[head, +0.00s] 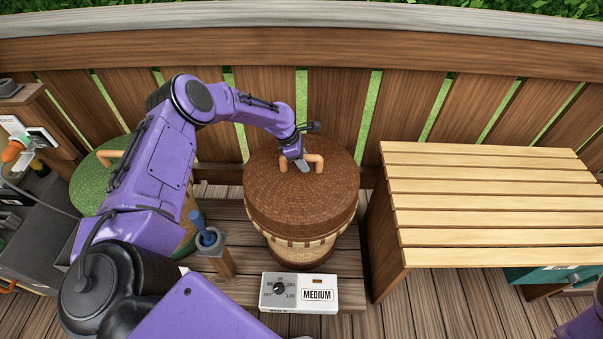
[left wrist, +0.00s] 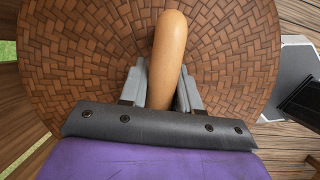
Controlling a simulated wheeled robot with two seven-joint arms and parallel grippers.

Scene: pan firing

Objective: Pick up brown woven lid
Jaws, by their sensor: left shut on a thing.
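The brown woven lid (head: 290,205) sits on top of a pale woven basket (head: 300,250) in the middle of the head view. It also fills most of the left wrist view (left wrist: 85,60). The lid has a tan arched handle (head: 317,161), which shows upright between the fingers in the left wrist view (left wrist: 168,50). My left gripper (head: 300,164) reaches down from above and is shut on this handle, with one grey finger on each side of it (left wrist: 162,90). My right gripper is out of view.
A slatted wooden table (head: 490,205) stands to the right. A white control box marked MEDIUM (head: 312,292) is in front of the basket. A blue-handled tool (head: 202,228) stands in a wooden holder to the left. A green woven lid (head: 92,180) is partly behind my left arm. A fence runs behind.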

